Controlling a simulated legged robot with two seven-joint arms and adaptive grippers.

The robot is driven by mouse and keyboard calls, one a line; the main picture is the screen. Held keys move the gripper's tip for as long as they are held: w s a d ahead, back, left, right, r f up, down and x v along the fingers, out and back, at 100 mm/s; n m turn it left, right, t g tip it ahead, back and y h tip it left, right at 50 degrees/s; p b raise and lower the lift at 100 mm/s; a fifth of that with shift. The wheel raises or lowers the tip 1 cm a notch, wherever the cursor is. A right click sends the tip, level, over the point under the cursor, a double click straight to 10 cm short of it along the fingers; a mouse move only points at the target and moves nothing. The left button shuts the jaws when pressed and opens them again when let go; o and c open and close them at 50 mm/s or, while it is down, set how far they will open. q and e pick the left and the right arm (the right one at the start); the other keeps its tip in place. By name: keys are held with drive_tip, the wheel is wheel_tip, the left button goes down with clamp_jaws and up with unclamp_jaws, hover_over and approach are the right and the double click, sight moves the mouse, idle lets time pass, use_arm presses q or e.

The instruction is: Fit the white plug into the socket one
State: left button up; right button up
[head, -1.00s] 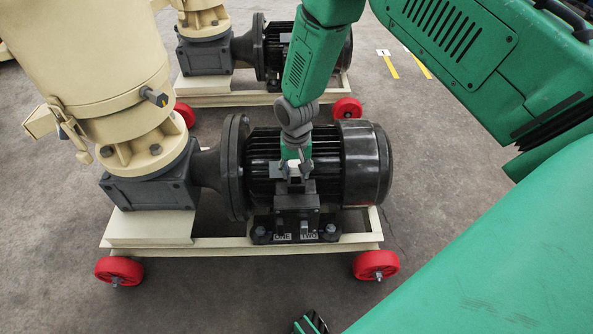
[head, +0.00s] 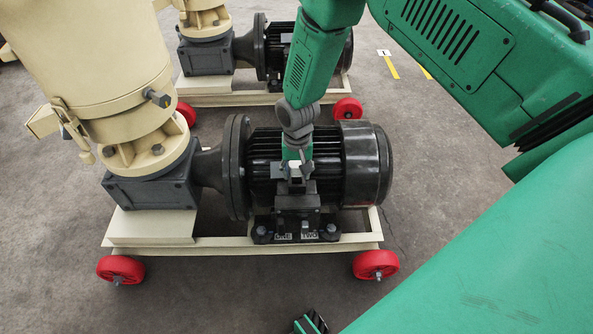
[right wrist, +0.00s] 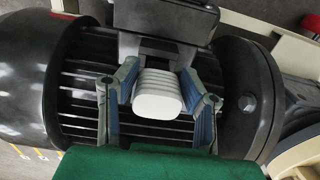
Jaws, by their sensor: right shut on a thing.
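The white plug (right wrist: 157,92) shows as a ribbed, rounded block in the right wrist view, between the two fingers of my right gripper (right wrist: 156,78). A small white part of the plug also shows in the head view (head: 295,168). My right gripper (head: 297,178) is shut on it, beside the black finned motor and over the dark terminal box (head: 297,197). Below it, socket one (head: 281,227) is at the left, above its label; socket two (head: 309,227) is at the right. The plug's front end is hidden by the dark box.
The black motor (head: 362,160) is joined to a grey gearbox (head: 155,180) and cream mill (head: 95,60) on a cream frame (head: 220,245) with red wheels (head: 375,265). A second mill (head: 205,50) stands behind.

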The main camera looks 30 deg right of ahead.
idle(0.3)
drive_tip(key=shift+f+b, duration=0.35)
drive_tip(key=shift+f, duration=0.75)
idle(1.0)
drive_tip(key=shift+f, duration=0.3)
drive_tip(key=shift+f, duration=0.4)
idle(1.1)
idle(0.5)
drive_tip(key=o, duration=1.7)
drive_tip(key=shift+r, duration=0.1)
